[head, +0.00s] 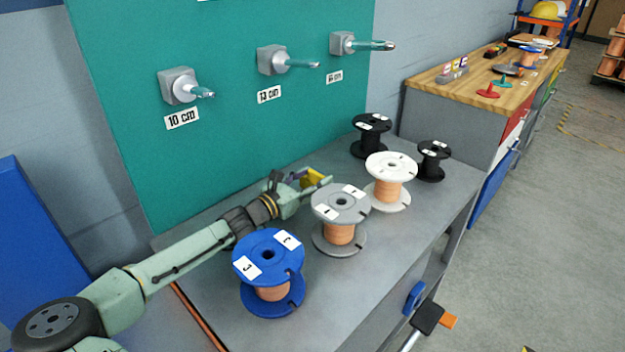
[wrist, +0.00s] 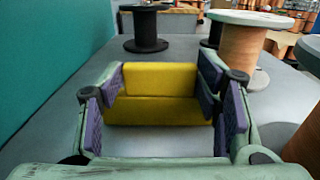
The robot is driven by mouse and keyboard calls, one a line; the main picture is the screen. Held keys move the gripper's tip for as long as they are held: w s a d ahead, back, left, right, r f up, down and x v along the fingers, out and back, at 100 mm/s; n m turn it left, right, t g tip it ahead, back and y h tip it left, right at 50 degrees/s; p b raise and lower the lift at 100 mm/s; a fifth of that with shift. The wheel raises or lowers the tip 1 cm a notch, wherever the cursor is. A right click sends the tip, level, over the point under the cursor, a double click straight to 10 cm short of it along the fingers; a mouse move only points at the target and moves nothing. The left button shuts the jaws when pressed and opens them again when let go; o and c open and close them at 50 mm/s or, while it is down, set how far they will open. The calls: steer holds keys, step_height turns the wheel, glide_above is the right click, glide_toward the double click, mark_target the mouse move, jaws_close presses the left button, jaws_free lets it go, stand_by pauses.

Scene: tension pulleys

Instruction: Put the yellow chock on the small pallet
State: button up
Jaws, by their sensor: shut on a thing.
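The yellow chock (wrist: 155,110) is a block with a stepped or angled face. In the wrist view it sits between the purple-padded fingers of my gripper (wrist: 160,105), which is shut on it. In the head view my gripper (head: 304,180) is low over the grey bench top, behind the grey spool, and a bit of the yellow chock (head: 317,176) shows at its fingers. I cannot tell whether the chock touches the bench. I cannot make out a small pallet for certain; a pallet-like base (head: 609,77) under copper spools stands at the far right.
Blue (head: 268,256), grey (head: 341,205), white (head: 391,168) and black spools (head: 371,125) stand on the grey bench (head: 400,235), close to my arm. A teal panel (head: 240,130) with pegs rises behind. A wooden-topped workbench (head: 440,92) stands beyond; the floor at right is open.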

steer(key=o, duration=1.4)
steer(key=shift+c, duration=0.2)
